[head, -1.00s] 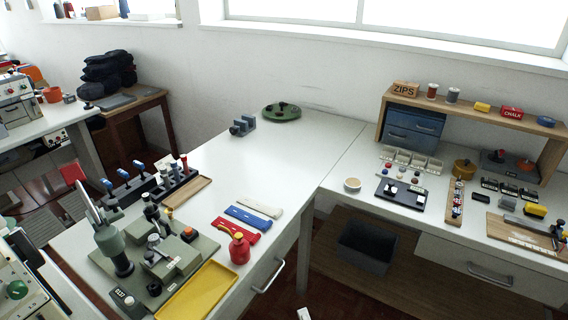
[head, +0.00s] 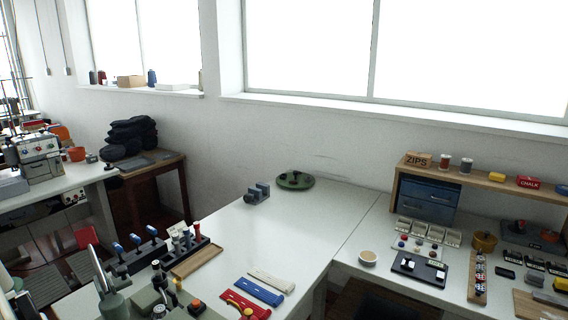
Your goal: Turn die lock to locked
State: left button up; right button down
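The grey-green buttonhole machine (head: 113,304) stands at the bottom left of the head view, on the white table. Only its upper parts show, among them a slanted grey lever (head: 99,268) and an orange button (head: 196,306). The picture's lower edge cuts off its base. I cannot pick out the die lock or tell its position. Neither of my grippers is in view.
Blue-handled tools (head: 135,241) stand in a dark rack behind the machine, near a wooden tray (head: 197,260). White, blue and red strips (head: 258,291) lie to its right. The table's middle (head: 270,235) is clear. A wooden shelf (head: 487,177) stands at right.

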aim_at(175, 299)
jog(key=l+u, duration=0.1)
jog(key=u, duration=0.7)
jog(key=i+l, duration=0.05)
